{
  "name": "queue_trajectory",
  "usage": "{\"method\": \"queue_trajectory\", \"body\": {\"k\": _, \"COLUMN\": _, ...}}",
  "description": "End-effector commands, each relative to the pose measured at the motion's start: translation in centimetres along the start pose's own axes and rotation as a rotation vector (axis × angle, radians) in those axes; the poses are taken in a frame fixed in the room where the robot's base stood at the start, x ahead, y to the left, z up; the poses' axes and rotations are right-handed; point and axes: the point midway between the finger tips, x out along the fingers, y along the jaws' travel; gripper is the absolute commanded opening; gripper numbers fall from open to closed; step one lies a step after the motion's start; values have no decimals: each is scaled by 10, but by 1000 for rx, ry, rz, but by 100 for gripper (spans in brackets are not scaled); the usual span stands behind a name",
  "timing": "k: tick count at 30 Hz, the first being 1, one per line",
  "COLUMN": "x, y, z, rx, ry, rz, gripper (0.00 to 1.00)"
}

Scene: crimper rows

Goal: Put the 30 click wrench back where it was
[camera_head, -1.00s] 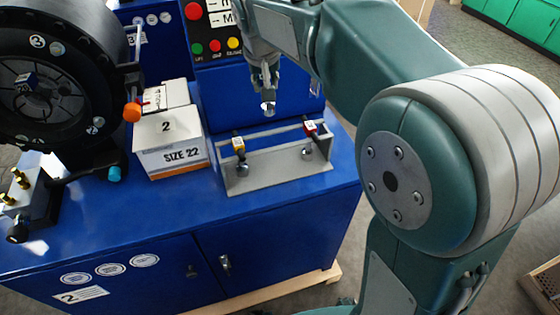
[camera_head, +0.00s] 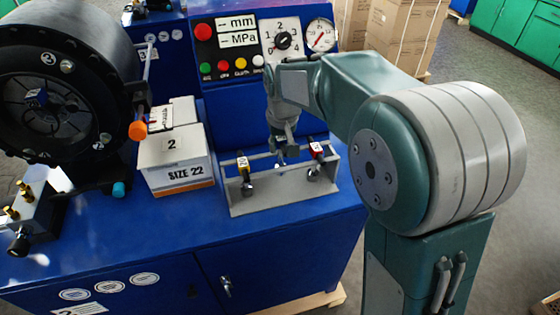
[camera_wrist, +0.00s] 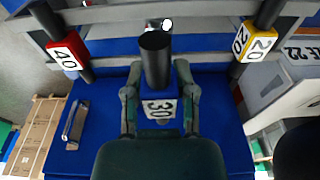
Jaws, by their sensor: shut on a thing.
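My gripper (camera_head: 286,148) is shut on the 30 click wrench, a dark handle with a blue block marked 30 (camera_wrist: 158,107). In the wrist view my fingers (camera_wrist: 160,95) stand on both sides of the block. In the head view my gripper is at the back rail of the grey rack (camera_head: 280,194), between the yellow 20 wrench (camera_head: 244,168) and the red 40 wrench (camera_head: 317,150). In the wrist view the red 40 (camera_wrist: 66,52) is left and the yellow 20 (camera_wrist: 254,42) right. I cannot tell whether the 30 wrench touches the rack.
A SIZE 22 box (camera_head: 175,160) stands left of the rack on the blue bench (camera_head: 120,235). A big black crimper head (camera_head: 60,85) is at the far left. A control panel (camera_head: 262,42) rises behind the rack. Bench in front of the rack is clear.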

Motion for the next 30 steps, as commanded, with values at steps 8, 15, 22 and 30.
{"method": "queue_trajectory", "body": {"k": 8, "x": 27, "y": -1, "z": 4, "rx": 0, "ry": 0, "rz": 1, "gripper": 0}}
{"method": "queue_trajectory", "body": {"k": 15, "x": 57, "y": 0, "z": 9, "rx": 0, "ry": 2, "rz": 1, "gripper": 0}}
{"method": "queue_trajectory", "body": {"k": 22, "x": 57, "y": 0, "z": 9, "rx": 0, "ry": 1, "rz": 1, "gripper": 62}}
{"method": "queue_trajectory", "body": {"k": 30, "x": 57, "y": 0, "z": 9, "rx": 0, "ry": 1, "rz": 1, "gripper": 69}}
